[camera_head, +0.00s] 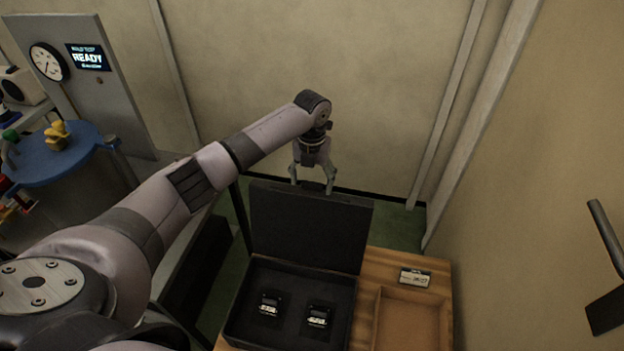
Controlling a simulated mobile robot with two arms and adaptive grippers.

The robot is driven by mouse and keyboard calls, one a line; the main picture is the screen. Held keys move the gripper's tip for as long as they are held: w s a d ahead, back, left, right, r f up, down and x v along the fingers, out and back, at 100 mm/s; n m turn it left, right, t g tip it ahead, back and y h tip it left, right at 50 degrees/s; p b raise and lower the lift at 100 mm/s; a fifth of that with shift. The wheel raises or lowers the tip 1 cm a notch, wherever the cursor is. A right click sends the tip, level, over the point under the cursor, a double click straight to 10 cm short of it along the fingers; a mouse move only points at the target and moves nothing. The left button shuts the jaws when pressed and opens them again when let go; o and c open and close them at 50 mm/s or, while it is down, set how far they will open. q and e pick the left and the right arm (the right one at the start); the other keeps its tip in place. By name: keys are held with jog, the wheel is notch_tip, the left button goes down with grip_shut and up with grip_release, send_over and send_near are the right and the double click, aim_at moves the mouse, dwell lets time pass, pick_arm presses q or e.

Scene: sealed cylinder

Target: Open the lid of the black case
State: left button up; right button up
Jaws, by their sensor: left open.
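The black case (234,326) stands on a wooden table, its lid (308,228) raised upright at the back. Two small dark items with pale labels, a left one (269,304) and a right one (318,317), sit in the dark lining of the case. My left gripper (313,188) points down at the top edge of the lid, its two fingers apart. I cannot tell whether the fingers touch the lid. My right gripper is not in view.
The wooden table (436,268) holds a small labelled box (415,277) and a shallow wooden tray (378,316) right of the case. A blue round-topped vessel (85,160) and a panel with a gauge and a READY screen (88,57) stand at left. Walls close off the back and right.

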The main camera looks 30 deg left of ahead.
pick_arm(q)
jog(key=c, duration=0.7)
grip_shut()
jog(key=shift+t, duration=0.7)
jog(key=s+p, duration=0.1)
jog(key=p, duration=0.1)
jog(key=s+r+p, duration=0.1)
jog(key=p, duration=0.1)
jog(key=s+p, duration=0.1)
jog(key=p, duration=0.1)
jog(key=shift+s+d+r, duration=0.3)
jog(key=shift+d+r, duration=0.05)
jog(key=s+d+t+p, duration=0.1)
jog(key=s+p, duration=0.3)
jog(key=s, duration=0.1)
jog(key=shift+s+d+y+p, duration=0.3)
jog(key=shift+s+d+p, duration=0.05)
jog(key=shift+s+d, duration=0.05)
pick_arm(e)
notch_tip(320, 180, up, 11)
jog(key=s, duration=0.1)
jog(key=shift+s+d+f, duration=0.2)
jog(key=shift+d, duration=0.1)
